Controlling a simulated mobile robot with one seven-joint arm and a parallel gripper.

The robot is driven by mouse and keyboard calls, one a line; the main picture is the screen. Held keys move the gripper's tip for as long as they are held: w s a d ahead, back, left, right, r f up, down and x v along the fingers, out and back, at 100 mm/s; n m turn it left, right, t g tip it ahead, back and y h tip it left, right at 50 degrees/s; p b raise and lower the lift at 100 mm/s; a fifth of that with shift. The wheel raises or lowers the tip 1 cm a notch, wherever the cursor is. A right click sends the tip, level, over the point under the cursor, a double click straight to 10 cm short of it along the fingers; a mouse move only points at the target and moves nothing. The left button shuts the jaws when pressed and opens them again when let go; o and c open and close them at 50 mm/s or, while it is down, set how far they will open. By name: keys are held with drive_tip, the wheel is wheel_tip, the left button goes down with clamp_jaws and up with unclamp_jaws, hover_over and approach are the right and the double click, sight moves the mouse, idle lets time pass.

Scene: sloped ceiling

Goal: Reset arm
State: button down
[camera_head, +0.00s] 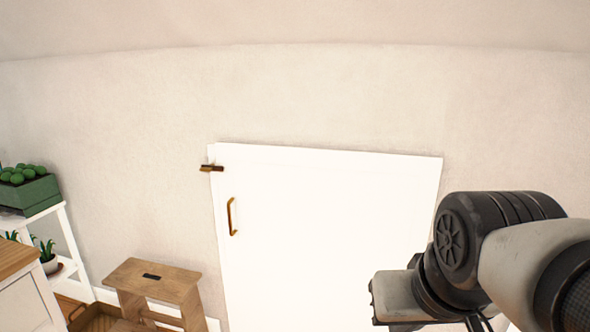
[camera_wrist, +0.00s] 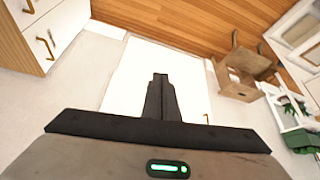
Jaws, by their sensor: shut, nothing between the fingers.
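My gripper (camera_wrist: 160,78) shows in the wrist view as a dark pair of fingers pressed together, with nothing between them. Behind it in that view is a white door panel (camera_wrist: 135,75). In the head view my arm reaches in from the lower right, in front of the right part of the white door (camera_head: 320,220). The fingertips are hidden or out of frame there. The door has a brass handle (camera_head: 231,216) and a small brass latch (camera_head: 211,168) at its left edge.
A wooden step stool (camera_head: 155,280) stands left of the door. A white shelf (camera_head: 66,240) holds a green planter (camera_head: 30,192) and a small potted plant (camera_head: 47,258). A white cabinet with a wooden top (camera_head: 15,258) is at the lower left. The wall above is bare.

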wheel_tip(320, 180, up, 23)
drive_tip(key=s+a+p, duration=0.1)
drive_tip(key=p, duration=2.2)
drive_tip(key=shift+s+f, duration=0.15)
drive_tip(key=shift+s, duration=0.25)
